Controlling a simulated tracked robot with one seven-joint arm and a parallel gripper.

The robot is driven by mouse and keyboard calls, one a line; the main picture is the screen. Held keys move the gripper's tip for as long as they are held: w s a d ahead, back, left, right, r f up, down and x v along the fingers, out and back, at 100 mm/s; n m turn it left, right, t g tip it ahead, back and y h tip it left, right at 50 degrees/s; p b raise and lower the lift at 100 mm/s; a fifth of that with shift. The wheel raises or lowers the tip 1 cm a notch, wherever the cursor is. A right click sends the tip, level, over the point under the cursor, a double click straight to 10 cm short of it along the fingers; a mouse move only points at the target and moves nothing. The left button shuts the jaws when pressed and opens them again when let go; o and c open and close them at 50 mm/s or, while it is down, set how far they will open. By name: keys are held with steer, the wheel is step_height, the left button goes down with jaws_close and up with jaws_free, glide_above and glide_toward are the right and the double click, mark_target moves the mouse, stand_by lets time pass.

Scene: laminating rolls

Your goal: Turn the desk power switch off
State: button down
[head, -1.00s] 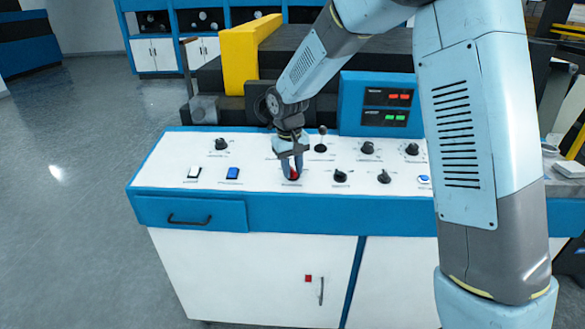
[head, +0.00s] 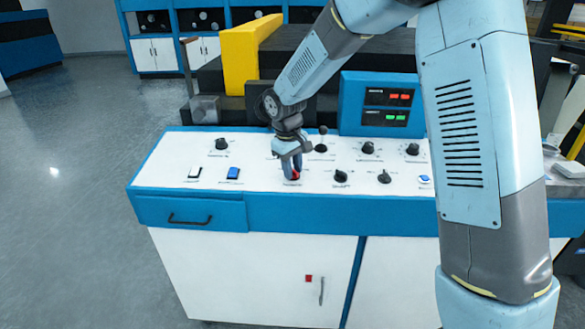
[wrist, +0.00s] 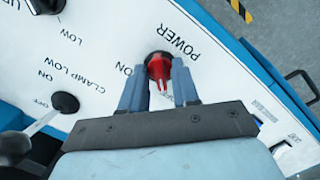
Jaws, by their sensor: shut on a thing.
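The desk power switch is a red knob (wrist: 158,66) on a dark round base, next to the printed word POWER in the wrist view. My gripper (wrist: 157,84) is shut on the red knob, with one blue-grey finger on each side. In the head view my gripper (head: 292,174) points down at the desk's front middle. Only a little of the red knob (head: 296,174) shows there, the rest hidden by the fingers.
The white panel (head: 265,187) carries several black knobs, a blue rocker switch (head: 233,173) and a white one (head: 194,173). A lever with a round knob (head: 322,132) stands just behind and right of my gripper. A blue display box (head: 383,104) stands behind.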

steer(key=c, duration=1.2)
jaws_free()
steer(key=r, duration=0.4)
steer(key=a+r, duration=0.1)
steer(key=r, duration=0.4)
steer(key=s+r, duration=0.1)
steer(key=r, duration=0.3)
steer(key=shift+a+r, duration=0.15)
steer(key=shift+r, duration=0.15)
